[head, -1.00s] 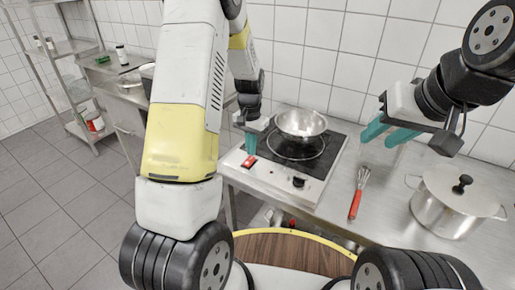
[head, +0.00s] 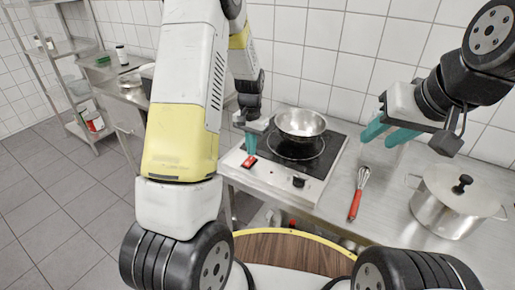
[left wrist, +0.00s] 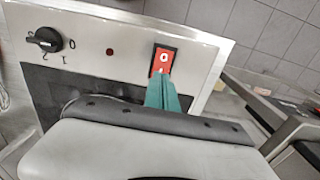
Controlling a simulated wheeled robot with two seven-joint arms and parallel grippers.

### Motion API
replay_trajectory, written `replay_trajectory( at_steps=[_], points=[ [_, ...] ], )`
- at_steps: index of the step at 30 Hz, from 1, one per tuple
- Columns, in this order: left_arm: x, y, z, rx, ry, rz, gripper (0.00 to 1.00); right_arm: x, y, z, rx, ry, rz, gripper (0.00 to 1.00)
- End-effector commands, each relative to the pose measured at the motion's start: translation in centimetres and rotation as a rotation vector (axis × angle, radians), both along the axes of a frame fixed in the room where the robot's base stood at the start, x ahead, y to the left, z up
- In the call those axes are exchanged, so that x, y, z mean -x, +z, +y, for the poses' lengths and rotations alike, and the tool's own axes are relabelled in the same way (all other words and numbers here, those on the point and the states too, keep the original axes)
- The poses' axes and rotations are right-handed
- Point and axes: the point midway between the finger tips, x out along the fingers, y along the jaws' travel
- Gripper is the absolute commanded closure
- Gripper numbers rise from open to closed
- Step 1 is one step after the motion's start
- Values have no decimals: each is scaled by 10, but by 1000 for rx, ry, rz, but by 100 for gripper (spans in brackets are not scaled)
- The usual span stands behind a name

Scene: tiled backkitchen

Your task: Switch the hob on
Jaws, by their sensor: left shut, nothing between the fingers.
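The hob (head: 330,158) stands on the steel counter with a black top and a pale front panel. The panel carries a red rocker switch (head: 249,161) and a black knob (head: 298,182). In the left wrist view the red switch (left wrist: 163,60), marked 0, is near the knob (left wrist: 45,40) and a small dark red lamp (left wrist: 110,52). My left gripper (head: 251,146) is shut and empty, its teal fingertips right at the switch. In the left wrist view the fingertips (left wrist: 163,88) cover the switch's lower edge; contact is unclear. My right gripper (head: 388,133) is open and empty above the counter.
A red-handled whisk (head: 357,197) and a lidded pot (head: 447,205) are on the counter to the right. A steel shelf (head: 70,52) stands at the far left.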

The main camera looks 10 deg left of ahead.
Motion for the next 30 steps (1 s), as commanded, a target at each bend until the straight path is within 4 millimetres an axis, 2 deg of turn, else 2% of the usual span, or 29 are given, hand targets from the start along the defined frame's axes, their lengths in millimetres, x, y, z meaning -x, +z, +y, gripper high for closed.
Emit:
replay_trajectory(
  at_steps=[30],
  points=[
    [0, -13, 0, 0, 0, 1, 100, 0, 0, 0, 0, 0, 0, 64]
  ],
)
